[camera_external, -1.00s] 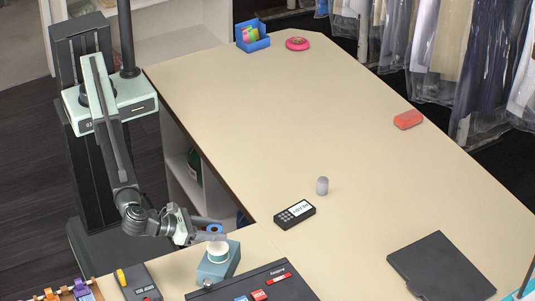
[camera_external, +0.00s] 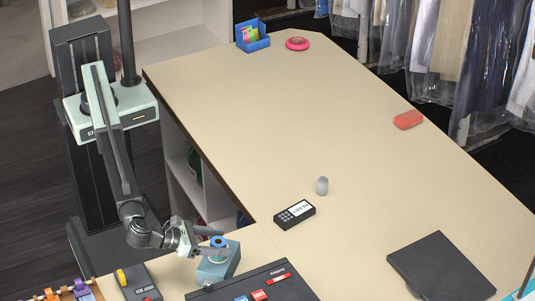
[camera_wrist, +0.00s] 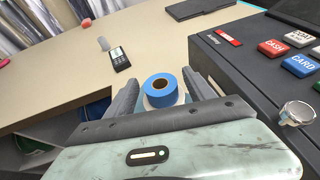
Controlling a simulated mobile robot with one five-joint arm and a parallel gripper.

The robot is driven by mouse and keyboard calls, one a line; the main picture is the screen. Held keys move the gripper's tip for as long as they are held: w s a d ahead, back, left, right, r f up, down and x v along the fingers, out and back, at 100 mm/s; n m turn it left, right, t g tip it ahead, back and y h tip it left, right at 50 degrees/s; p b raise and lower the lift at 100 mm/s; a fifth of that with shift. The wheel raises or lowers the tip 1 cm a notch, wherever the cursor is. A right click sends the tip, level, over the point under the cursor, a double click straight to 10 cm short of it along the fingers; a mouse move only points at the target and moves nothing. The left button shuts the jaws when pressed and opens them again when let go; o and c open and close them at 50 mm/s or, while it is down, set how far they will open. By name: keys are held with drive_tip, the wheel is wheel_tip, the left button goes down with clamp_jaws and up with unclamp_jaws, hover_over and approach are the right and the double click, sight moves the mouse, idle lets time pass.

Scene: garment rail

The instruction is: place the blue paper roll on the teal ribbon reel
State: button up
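The blue paper roll (camera_external: 219,241) sits on top of the teal box-like stand (camera_external: 216,266), where the reel is. In the wrist view the roll (camera_wrist: 161,89) lies flat, its hole facing up. A pale edge of the teal ribbon reel (camera_wrist: 158,103) shows just under it; the roll covers most of the reel. My gripper (camera_external: 207,242) is at the left of the stand, level with the roll. In the wrist view my gripper's fingers (camera_wrist: 161,85) stand apart on both sides of the roll, with a narrow gap at each side.
A black card terminal (camera_external: 295,213) and a grey cylinder (camera_external: 322,186) stand on the table. A dark cash register (camera_external: 252,286) is close beside the stand. A black pad (camera_external: 440,266) lies at the right.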

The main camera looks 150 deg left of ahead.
drive_tip(key=shift+r, duration=0.1)
drive_tip(key=shift+d+r+p, duration=0.1)
drive_tip(key=shift+r+p, duration=0.15)
drive_tip(key=shift+p, duration=0.1)
drive_tip(key=p+v, duration=0.4)
drive_tip(key=v, duration=0.7)
drive_tip(key=s+a+f+n+g+h, duration=0.1)
drive_tip(key=s+a+f+n+h, duration=0.3)
drive_tip(key=s, duration=0.5)
drive_tip(key=s+a+f+n+g+h, duration=0.1)
drive_tip(key=s+f+n+h, duration=0.1)
drive_tip(key=s+f+n, duration=0.55)
drive_tip(key=s+d+f+n+h, duration=0.1)
drive_tip(key=s+d+n+h, duration=0.1)
drive_tip(key=s, duration=0.7)
drive_tip(key=s+d+f+n+h, duration=0.2)
drive_tip(key=s+n+h, duration=0.3)
drive_tip(key=s, duration=0.3)
drive_tip(key=shift+s+d+n+g, duration=0.3)
drive_tip(key=shift+s+d+n, duration=0.1)
drive_tip(key=shift+n, duration=0.45)
